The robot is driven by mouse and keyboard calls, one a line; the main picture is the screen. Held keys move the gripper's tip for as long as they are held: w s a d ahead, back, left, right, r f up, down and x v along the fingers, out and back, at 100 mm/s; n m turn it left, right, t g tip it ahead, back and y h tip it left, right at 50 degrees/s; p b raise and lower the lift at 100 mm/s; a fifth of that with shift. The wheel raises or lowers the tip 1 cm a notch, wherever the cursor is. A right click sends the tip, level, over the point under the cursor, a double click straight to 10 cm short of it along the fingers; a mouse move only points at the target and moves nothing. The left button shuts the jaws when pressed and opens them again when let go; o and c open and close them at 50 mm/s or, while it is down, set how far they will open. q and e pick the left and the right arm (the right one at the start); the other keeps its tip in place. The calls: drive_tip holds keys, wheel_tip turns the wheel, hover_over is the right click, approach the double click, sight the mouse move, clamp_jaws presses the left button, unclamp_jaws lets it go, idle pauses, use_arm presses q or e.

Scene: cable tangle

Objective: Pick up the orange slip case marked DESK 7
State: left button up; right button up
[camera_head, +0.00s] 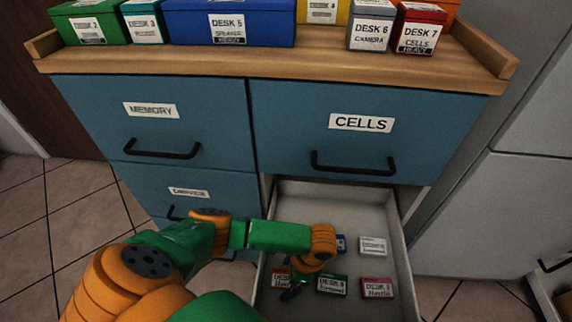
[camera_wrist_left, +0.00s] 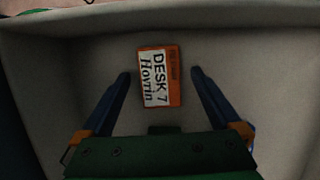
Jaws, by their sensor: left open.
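The orange slip case (camera_head: 280,278) lies in the open lower drawer (camera_head: 404,265), at the left of the front row. In the head view it is partly hidden by my left arm. In the left wrist view the orange slip case (camera_wrist_left: 174,92) lies flat on the drawer floor, its white label reading DESK 7 Hovrin. My left gripper (camera_wrist_left: 161,74) is open, with one blue finger on each side of the case and a gap at both sides. In the head view my left gripper (camera_head: 291,291) points down into the drawer. My right gripper is not seen.
Other small cases lie in the drawer: green (camera_head: 331,286), pink (camera_head: 378,288), white (camera_head: 373,246) and a mostly hidden blue one (camera_head: 341,244). The shut CELLS drawer (camera_head: 290,125) is above. Several labelled boxes, including a red DESK 7 box (camera_head: 419,30), stand on the wooden top.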

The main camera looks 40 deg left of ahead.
use_arm(q)
drive_tip(key=shift+r, duration=0.1)
drive_tip(key=c, duration=1.4)
